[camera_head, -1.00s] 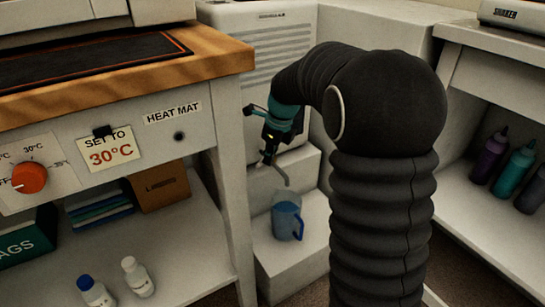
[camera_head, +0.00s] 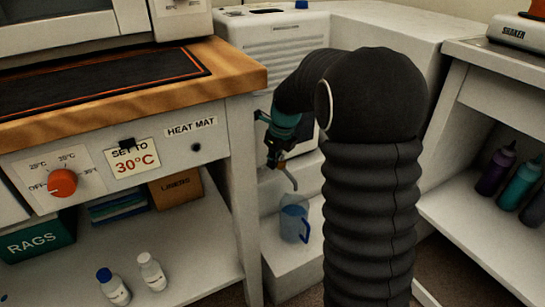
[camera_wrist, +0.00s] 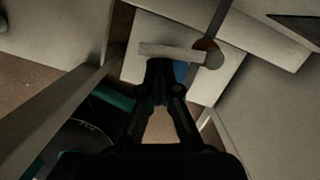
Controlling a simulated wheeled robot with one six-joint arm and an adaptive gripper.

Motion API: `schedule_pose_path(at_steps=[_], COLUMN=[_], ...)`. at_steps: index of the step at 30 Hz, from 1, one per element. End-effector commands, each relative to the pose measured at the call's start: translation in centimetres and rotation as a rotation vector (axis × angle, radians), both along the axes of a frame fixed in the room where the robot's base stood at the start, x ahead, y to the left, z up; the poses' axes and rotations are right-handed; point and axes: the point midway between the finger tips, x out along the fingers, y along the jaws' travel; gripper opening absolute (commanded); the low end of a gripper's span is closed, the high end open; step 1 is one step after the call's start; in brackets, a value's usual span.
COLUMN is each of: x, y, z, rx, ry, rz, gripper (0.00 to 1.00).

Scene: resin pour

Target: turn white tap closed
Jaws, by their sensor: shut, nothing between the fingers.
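The white tap handle (camera_wrist: 170,50) shows in the wrist view as a pale bar lying crosswise, with a round brass-coloured and grey fitting (camera_wrist: 211,54) at its right end. My gripper (camera_wrist: 165,65) is shut and empty, its fingertips right at the bar's near edge; I cannot tell whether they touch. In the head view my gripper (camera_head: 274,160) is small and dark, just above the grey curved spout (camera_head: 291,180). A blue translucent jug (camera_head: 292,224) stands below the spout on a white step; a bit of blue also shows behind my fingertips in the wrist view.
A white louvred unit (camera_head: 285,38) stands behind. The heat mat bench (camera_head: 235,75) is close on the left, with bottles (camera_head: 150,272) and boxes on its shelf. A right-hand shelf holds several coloured bottles (camera_head: 522,182).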

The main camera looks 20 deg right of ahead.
Motion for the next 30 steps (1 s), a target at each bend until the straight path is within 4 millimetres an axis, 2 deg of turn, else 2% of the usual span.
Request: schedule_pose_path(at_steps=[11, 30], x=[0.72, 0.81], y=[0.88, 0.98], z=[0.06, -0.01], rx=[0.0, 0.0], ry=[0.002, 0.0], rz=[0.003, 0.003], gripper=[0.0, 0.0])
